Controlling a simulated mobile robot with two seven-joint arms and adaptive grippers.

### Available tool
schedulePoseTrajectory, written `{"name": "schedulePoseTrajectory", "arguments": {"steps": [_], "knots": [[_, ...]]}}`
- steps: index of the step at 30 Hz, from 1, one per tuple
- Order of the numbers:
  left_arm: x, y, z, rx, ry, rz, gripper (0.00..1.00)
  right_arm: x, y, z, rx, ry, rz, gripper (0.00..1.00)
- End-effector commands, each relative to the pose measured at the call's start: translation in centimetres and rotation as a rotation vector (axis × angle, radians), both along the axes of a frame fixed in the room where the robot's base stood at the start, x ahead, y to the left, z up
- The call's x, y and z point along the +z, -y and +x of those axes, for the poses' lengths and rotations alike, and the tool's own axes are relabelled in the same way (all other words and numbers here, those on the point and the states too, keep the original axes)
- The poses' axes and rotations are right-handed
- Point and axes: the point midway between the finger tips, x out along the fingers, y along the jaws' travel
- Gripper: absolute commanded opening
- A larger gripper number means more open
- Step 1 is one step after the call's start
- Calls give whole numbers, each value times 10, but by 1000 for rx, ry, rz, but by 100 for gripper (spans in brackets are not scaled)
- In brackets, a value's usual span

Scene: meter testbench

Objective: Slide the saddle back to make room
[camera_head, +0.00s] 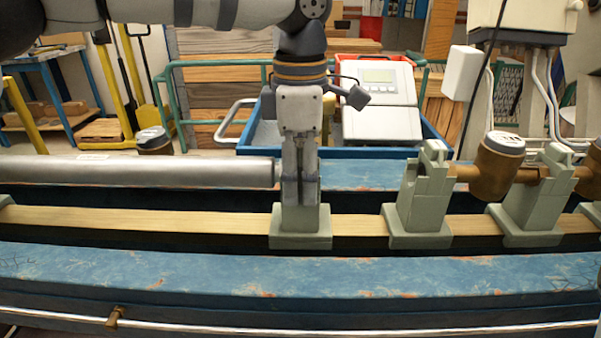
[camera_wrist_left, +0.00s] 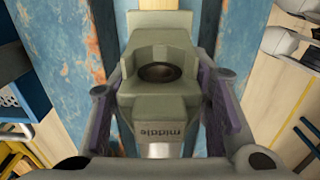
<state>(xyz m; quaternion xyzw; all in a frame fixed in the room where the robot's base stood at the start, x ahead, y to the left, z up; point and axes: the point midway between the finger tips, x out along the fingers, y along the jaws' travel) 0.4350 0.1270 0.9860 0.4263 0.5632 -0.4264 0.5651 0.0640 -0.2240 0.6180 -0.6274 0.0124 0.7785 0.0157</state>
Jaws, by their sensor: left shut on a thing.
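The saddle (camera_head: 301,224) is a grey-green block on the wooden rail (camera_head: 355,226) of the bench. In the left wrist view the saddle (camera_wrist_left: 160,90) has a round dark hole and the word "middle" on its face. My left gripper (camera_head: 300,190) points down from above and is shut on the saddle, with a finger on each side of it (camera_wrist_left: 165,110). The gripper hides the upper part of the saddle in the head view. A silver pipe (camera_head: 140,172) ends right at the saddle's left side. My right gripper is not in view.
Right of the saddle, a bare stretch of rail leads to a second saddle (camera_head: 423,200). A brass meter (camera_head: 495,165) sits between that one and a third saddle (camera_head: 537,200). Blue bench beams (camera_head: 300,275) run in front and behind. A blue cart with a grey device (camera_head: 380,100) stands behind.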

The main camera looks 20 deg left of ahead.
Motion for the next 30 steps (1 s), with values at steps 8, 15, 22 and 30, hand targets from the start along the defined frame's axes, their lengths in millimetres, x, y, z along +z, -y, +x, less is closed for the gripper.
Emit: {"name": "schedulePoseTrajectory", "arguments": {"steps": [8, 15, 22, 30], "knots": [[1, -7, -4, 2, -3, 6, 0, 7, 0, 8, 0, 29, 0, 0], [-1, -6, -4, 1, -4, 5, 63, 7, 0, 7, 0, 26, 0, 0], [0, -6, -4, 1, -2, 5, 68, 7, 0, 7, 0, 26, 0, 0], [22, -6, -2, 2, 2, 3, 68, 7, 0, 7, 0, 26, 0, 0]]}}
